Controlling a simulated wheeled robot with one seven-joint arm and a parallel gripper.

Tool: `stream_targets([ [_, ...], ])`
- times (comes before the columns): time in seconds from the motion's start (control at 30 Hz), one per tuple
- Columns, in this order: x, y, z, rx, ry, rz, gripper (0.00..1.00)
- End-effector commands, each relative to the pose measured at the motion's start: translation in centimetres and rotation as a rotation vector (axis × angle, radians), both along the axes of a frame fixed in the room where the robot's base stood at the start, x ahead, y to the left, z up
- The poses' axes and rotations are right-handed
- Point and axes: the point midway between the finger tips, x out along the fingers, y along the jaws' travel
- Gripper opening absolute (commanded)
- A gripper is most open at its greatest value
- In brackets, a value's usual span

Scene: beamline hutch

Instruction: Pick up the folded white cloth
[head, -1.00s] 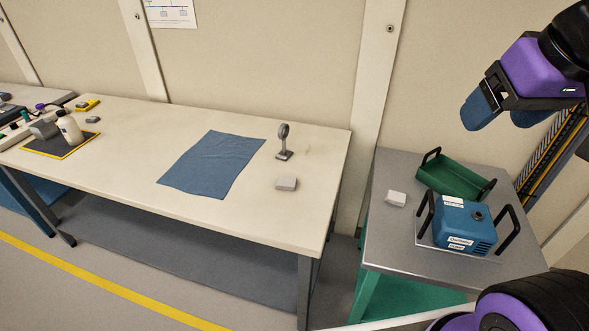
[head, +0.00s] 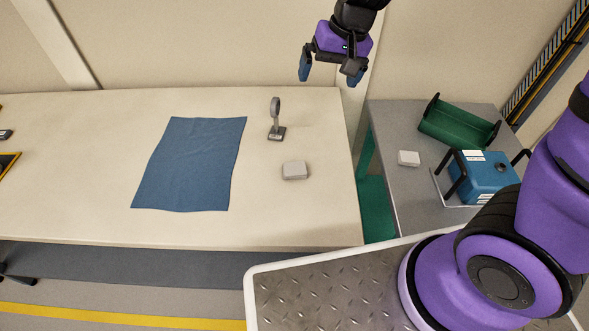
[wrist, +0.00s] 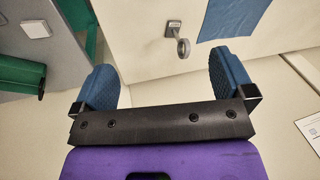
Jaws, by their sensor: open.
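Two small pale folded-looking blocks are in the head view, and I cannot tell for sure which is the folded white cloth. The whiter block (head: 408,158) lies on the grey cart top; it also shows at the upper left of the wrist view (wrist: 36,29). The greyer block (head: 295,171) lies on the long table near its right end. My gripper (head: 329,74) is open and empty, raised above the back right of the table, apart from both blocks. Its two blue fingers are spread in the wrist view (wrist: 163,76).
A blue cloth (head: 190,165) lies flat on the long table (head: 70,150). A small ring-topped stand (head: 276,120) stands right of it. The grey cart (head: 405,195) also holds a green tray (head: 455,126) and a blue box (head: 485,178) with black handles. The table's left part is mostly clear.

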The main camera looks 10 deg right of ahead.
Motion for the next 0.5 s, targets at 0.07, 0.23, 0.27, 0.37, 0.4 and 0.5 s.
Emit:
stream_targets([
  [0.07,0.9,1.5,-2.9,-0.019,0.032,-0.003,1.00],
  [0.23,2.2,3.8,-8.8,-0.068,0.075,-0.020,1.00],
  [0.27,2.3,4.2,-9.8,-0.079,0.082,-0.022,1.00],
  [0.37,2.7,5.3,-13.3,-0.118,0.097,-0.030,1.00],
  [0.4,2.8,5.6,-14.6,-0.134,0.103,-0.035,1.00],
  [0.5,2.9,6.2,-17.4,-0.170,0.109,-0.040,1.00],
])
